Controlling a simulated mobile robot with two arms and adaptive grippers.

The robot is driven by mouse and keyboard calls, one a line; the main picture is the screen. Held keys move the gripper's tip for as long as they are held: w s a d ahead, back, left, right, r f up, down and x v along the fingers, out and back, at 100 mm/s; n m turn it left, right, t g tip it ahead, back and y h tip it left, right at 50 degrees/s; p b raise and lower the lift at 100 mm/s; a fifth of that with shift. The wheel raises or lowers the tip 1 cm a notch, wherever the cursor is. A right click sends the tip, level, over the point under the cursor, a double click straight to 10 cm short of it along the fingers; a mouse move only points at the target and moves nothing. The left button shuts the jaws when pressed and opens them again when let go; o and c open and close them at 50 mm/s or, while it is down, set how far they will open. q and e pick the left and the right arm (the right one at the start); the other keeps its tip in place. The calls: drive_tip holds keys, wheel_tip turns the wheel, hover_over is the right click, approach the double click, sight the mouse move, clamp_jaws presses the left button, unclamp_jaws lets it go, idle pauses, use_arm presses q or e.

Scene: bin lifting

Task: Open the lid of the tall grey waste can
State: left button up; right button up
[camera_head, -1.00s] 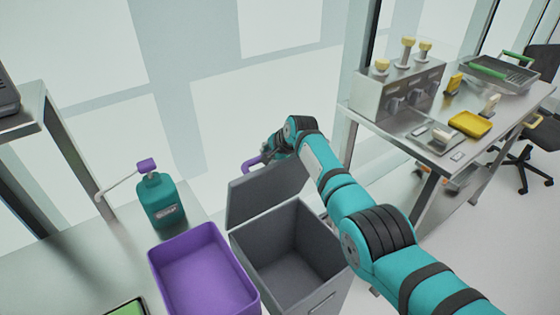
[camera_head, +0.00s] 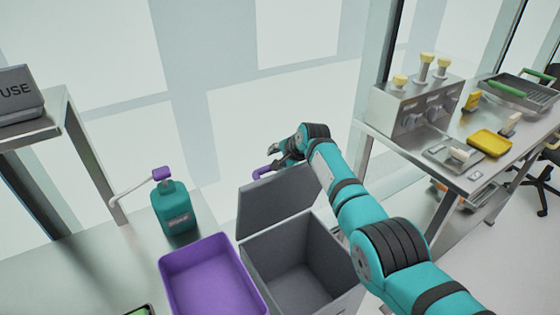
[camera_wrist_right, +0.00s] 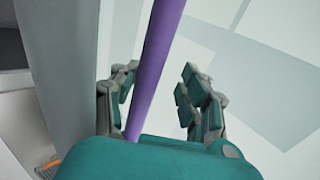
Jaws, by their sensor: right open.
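The tall grey waste can (camera_head: 300,265) stands in the lower middle of the head view, its inside visible and empty. Its grey lid (camera_head: 272,207) is raised, leaning up at the back of the opening. A purple handle (camera_head: 263,172) shows at the lid's top edge. My right gripper (camera_head: 279,157) is at this handle, beyond the lid. In the right wrist view the purple bar (camera_wrist_right: 158,50) passes between the spread fingers of my right gripper (camera_wrist_right: 158,88), with a gap visible at the right finger. The grey lid (camera_wrist_right: 60,60) is left of it. My left gripper is not in view.
A purple bin (camera_head: 212,280) is left of the can. A teal pump bottle (camera_head: 173,207) stands on the metal surface at left. A metal table (camera_head: 455,180) with a dispenser, yellow tray and other items is at right. Pale floor lies behind the can.

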sight(296, 168)
drive_tip(key=shift+d+f, duration=0.15)
drive_tip(key=shift+f, duration=0.1)
drive_tip(key=shift+d, duration=0.1)
drive_tip(key=v, duration=1.2)
drive_tip(key=shift+w+r, duration=0.2)
drive_tip(key=shift+s, duration=0.1)
